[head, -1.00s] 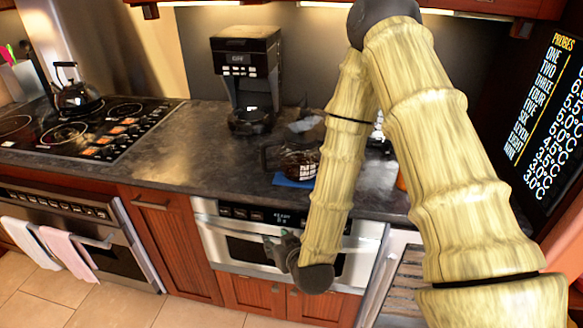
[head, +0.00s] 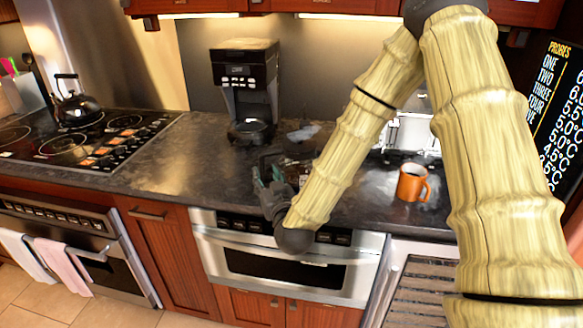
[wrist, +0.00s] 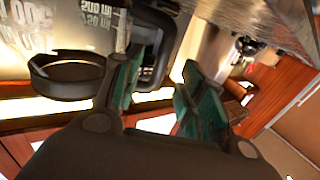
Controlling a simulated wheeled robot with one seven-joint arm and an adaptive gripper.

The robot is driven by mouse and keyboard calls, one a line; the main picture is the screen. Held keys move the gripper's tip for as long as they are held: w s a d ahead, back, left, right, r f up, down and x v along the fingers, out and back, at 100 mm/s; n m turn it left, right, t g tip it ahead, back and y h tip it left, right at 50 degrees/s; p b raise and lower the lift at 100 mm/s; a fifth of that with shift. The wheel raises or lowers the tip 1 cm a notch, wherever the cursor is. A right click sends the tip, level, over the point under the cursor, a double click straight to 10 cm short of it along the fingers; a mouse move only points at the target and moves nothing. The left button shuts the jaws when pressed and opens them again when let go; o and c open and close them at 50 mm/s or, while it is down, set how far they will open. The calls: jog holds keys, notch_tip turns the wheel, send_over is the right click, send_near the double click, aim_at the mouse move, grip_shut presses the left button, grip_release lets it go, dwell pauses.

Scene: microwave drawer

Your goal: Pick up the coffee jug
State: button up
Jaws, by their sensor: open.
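My gripper (head: 268,168) is beside the jug, above the counter's front edge. Its green-padded fingers (wrist: 163,62) are apart in the wrist view. Contact with the handle cannot be told.
A black coffee machine (head: 245,85) stands behind the jug, to the left. An orange mug (head: 412,184) stands on the counter to the right of my forearm. A kettle (head: 76,105) sits on the stove at left. A built-in microwave drawer (head: 290,262) is below the counter.

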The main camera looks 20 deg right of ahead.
aim_at(263, 169)
jog(key=shift+w+d+p, duration=0.15)
jog(key=shift+w+p, duration=0.85)
jog(key=shift+w, duration=1.7)
jog(key=shift+c, duration=0.4)
grip_shut()
